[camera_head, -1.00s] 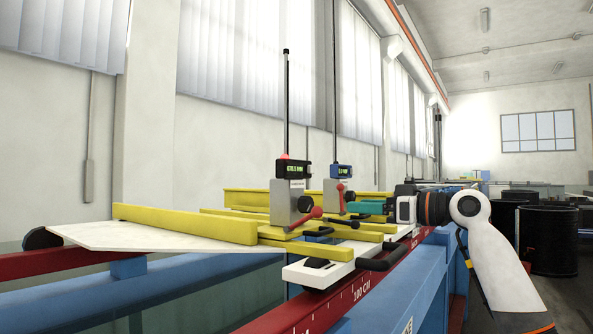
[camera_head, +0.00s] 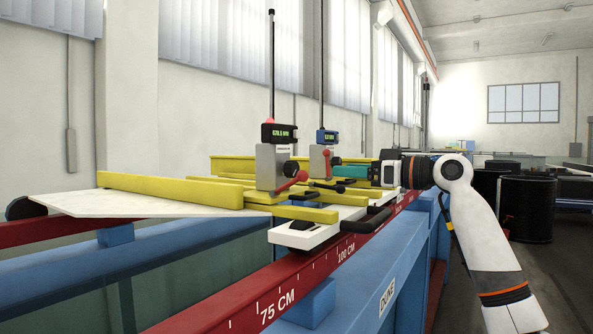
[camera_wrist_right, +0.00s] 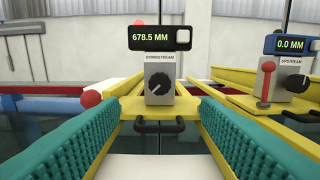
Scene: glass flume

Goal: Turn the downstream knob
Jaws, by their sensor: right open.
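The downstream knob (camera_wrist_right: 158,82) is a round black knob with a pale pointer line, on a grey block labelled DOWNSTREAM in the right wrist view. The black display (camera_wrist_right: 160,38) above it reads 678.5 MM. In the head view, the downstream knob (camera_head: 291,168) sits on the nearer grey block, beside a red lever (camera_head: 290,183). My right gripper (camera_head: 342,172) has teal fingers pointing left. In the right wrist view it (camera_wrist_right: 160,108) is open and empty, with the knob ahead between the fingers and apart from them. My left gripper is not in view.
The upstream gauge (camera_wrist_right: 290,65) with a blue display reading 0.0 MM stands to the right in the wrist view. A black handle (camera_wrist_right: 160,127) lies below the knob. Yellow bars (camera_head: 175,190) surround the gauges. A red rail (camera_head: 300,280) with a scale runs along the flume.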

